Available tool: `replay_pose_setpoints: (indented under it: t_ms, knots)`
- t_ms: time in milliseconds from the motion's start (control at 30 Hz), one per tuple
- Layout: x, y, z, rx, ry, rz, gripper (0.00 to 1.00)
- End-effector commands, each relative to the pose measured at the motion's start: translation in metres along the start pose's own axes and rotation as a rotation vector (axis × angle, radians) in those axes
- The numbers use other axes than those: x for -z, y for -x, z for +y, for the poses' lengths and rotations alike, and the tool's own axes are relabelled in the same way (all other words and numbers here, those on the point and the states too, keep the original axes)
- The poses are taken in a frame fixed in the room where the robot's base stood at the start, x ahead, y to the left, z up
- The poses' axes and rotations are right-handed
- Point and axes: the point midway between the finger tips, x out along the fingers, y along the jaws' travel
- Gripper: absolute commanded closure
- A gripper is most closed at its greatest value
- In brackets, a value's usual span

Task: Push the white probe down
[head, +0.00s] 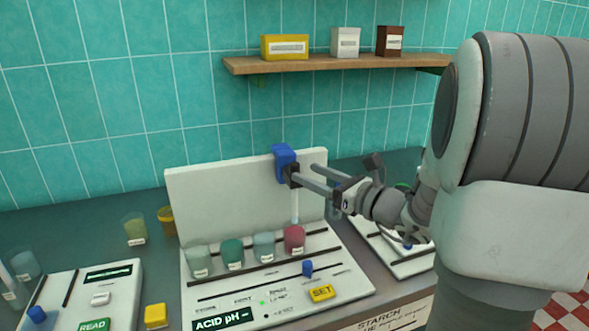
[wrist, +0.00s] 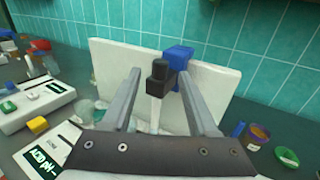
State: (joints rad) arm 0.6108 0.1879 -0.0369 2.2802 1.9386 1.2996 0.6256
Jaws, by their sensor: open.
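The white probe (head: 295,208) hangs upright from a black holder (head: 291,176) on a blue bracket (head: 283,157) at the top of a white back panel. Its lower end is over or at the pink cup (head: 294,240); I cannot tell if it is inside. My gripper (head: 303,172) is open, at the height of the black holder. In the wrist view the black holder (wrist: 160,77) and the probe (wrist: 156,110) appear between my two fingers, with the blue bracket (wrist: 178,54) behind. Contact cannot be told.
Several cups, including a green one (head: 232,254), stand in a row left of the pink cup. The panel base has a blue knob (head: 307,268) and a yellow SET button (head: 321,293). A shelf (head: 330,62) with boxes hangs above. Another device stands at the left.

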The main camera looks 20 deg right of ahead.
Motion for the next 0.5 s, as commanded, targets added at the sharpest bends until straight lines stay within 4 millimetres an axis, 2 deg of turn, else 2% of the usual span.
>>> replay_pose_setpoints:
  t_ms: [100, 200, 333, 500]
  knots:
    - [0.001, -0.024, 0.001, -0.005, 0.001, 0.0, 0.4]
    - [0.001, -0.038, 0.0, -0.002, 0.001, 0.0, 0.4]
    - [0.0, -0.049, 0.0, -0.002, 0.002, -0.001, 0.4]
    - [0.0, -0.054, 0.0, 0.0, 0.001, 0.001, 0.4]
